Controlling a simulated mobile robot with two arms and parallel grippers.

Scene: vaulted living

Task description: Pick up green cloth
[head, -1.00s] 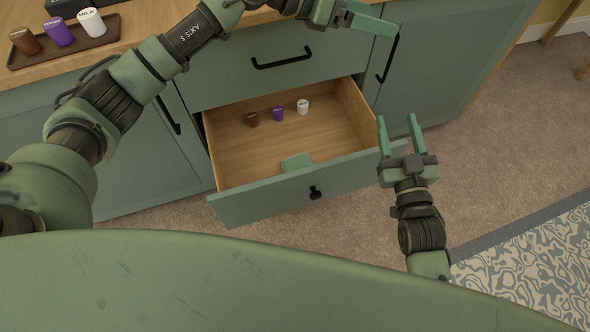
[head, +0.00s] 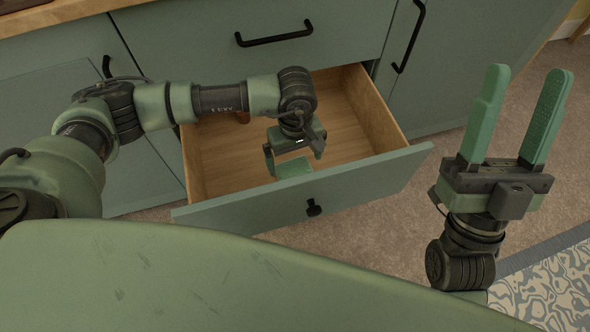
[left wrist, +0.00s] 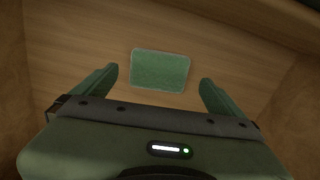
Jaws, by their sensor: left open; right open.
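The green cloth (head: 293,168) lies flat on the wooden floor of the open drawer, near its front panel. In the left wrist view the cloth (left wrist: 160,71) is a small green rectangle ahead of and between the two fingers. My left gripper (head: 290,172) points down into the drawer over the cloth, and its fingers are open. In the left wrist view my left gripper (left wrist: 160,90) is empty, with a finger on each side of the cloth. My right gripper (head: 524,100) is open and empty, pointing up to the right of the drawer.
The open drawer (head: 375,110) has wooden side walls and a green front (head: 250,213) with a dark knob. A closed drawer with a black handle (head: 274,37) is above it. My left arm hides much of the drawer's back. Carpet (head: 390,185) lies to the right.

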